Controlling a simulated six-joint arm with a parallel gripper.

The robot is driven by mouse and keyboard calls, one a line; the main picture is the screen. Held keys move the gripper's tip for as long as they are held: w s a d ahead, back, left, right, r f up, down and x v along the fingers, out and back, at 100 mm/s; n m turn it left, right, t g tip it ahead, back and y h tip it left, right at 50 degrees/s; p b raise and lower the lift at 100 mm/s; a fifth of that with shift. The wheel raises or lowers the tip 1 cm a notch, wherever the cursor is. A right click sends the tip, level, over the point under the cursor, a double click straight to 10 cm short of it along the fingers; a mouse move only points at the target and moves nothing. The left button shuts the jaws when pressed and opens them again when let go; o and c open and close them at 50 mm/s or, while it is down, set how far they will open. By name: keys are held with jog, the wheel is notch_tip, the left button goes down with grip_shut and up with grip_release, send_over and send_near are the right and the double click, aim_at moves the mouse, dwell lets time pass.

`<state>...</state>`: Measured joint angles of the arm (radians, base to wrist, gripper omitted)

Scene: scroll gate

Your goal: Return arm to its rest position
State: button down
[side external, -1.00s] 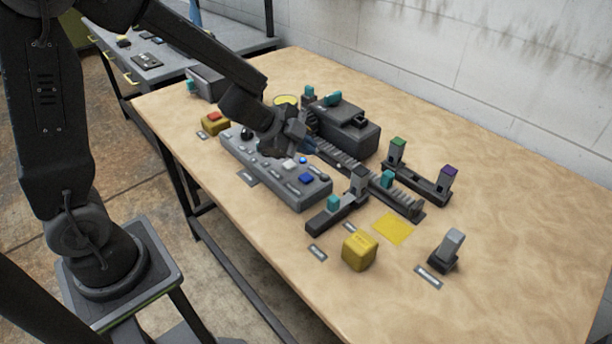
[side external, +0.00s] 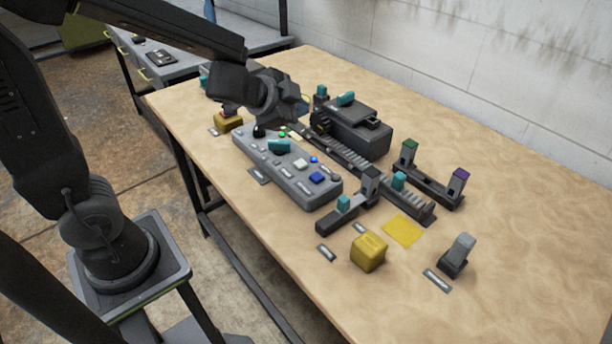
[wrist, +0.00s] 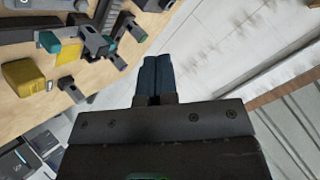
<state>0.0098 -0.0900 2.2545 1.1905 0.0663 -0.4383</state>
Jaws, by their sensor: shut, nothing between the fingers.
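My gripper (side external: 288,104) is raised above the far left end of the control panel, and its fingers are hard to make out in the side view. In the wrist view the two dark blue fingers of my gripper (wrist: 156,75) are together with nothing between them. The grey control panel (side external: 325,195) carries a black knob, a teal handle (side external: 279,147), a lit green light (side external: 282,133) and blue buttons. My gripper is apart from these things.
A toothed rack (side external: 355,172) and dark box (side external: 350,130) stand behind the panel. A yellow cube (side external: 369,250), yellow square (side external: 404,230) and grey lever (side external: 457,253) are on the near right. The wooden table (side external: 520,240) is bare at right.

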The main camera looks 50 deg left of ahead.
jog(key=s+d+r+n+g, duration=0.2)
jog(key=s+n, duration=0.2)
jog(key=s, duration=0.5)
jog(key=s+d+r+n+g, duration=0.1)
jog(key=s+r+n+g, duration=0.1)
jog(key=s, duration=0.8)
jog(key=shift+d+r+n+g+h, duration=0.15)
jog(key=shift+d+n+g+h, duration=0.25)
jog(key=shift+n+g, duration=0.55)
jog(key=shift+n+t, duration=0.25)
dwell(1.5)
